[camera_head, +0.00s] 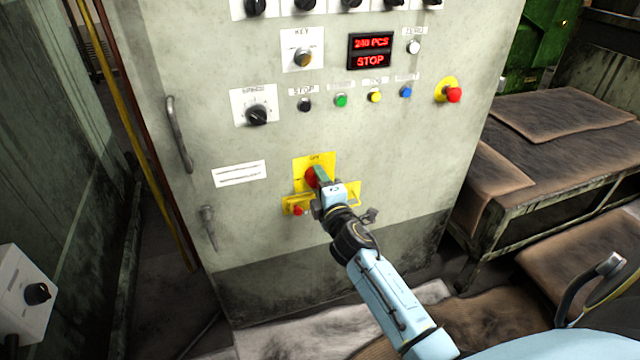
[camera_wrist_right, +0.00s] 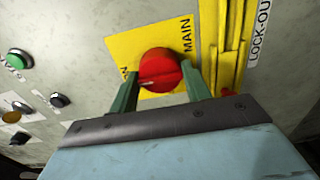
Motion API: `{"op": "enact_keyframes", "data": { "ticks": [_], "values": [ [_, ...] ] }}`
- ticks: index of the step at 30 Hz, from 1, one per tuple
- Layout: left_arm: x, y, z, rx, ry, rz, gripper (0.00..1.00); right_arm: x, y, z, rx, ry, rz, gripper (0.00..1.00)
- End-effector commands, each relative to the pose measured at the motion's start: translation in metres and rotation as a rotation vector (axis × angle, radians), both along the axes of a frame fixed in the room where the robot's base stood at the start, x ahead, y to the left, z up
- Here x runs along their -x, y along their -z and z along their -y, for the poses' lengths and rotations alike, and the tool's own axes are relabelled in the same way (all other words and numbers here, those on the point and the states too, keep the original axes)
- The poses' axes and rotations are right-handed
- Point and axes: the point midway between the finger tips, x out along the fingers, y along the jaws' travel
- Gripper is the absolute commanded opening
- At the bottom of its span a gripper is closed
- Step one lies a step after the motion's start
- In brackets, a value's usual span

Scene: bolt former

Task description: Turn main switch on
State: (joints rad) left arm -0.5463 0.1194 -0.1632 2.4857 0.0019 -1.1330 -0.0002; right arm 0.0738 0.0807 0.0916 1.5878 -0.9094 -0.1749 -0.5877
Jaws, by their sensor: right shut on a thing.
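The main switch (camera_head: 311,178) is a red rotary knob on a yellow plate (camera_head: 321,160), low on the front of the grey control cabinet. My right gripper (camera_head: 318,178) is at the knob and partly covers it in the head view. In the right wrist view the red knob (camera_wrist_right: 160,70) sits between the two green fingers of my right gripper (camera_wrist_right: 160,85), which are shut on it. The yellow plate (camera_wrist_right: 118,47) shows the word MAIN beside the knob. My left gripper is not in view.
A yellow lock-out bracket (camera_head: 352,192) is close beside the gripper. A red emergency button (camera_head: 453,95), coloured buttons and a STOP display (camera_head: 370,60) are higher on the cabinet. A cabinet handle (camera_head: 178,135) is at left. A worn table (camera_head: 560,130) stands at right.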

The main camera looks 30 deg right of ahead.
Motion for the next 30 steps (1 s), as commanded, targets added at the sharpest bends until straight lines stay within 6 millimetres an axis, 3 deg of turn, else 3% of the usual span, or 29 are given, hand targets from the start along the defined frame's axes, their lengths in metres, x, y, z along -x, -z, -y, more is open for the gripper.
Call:
{"op": "enact_keyframes", "data": {
  "ticks": [12,13,18,30],
  "values": [
    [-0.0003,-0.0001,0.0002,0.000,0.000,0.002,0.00,-0.0002,-0.0003,0.0001,-0.012,0.000,0.003,0.25],
    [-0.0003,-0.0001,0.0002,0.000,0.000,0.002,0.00,-0.0002,-0.0003,0.0001,-0.012,0.000,0.003,0.50],
    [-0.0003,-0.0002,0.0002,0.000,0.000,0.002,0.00,-0.0002,-0.0002,0.0001,-0.010,0.000,0.002,0.69],
    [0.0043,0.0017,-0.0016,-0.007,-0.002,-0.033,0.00,0.0089,0.0006,-0.0024,-0.009,0.000,-0.001,0.69]
  ]
}}
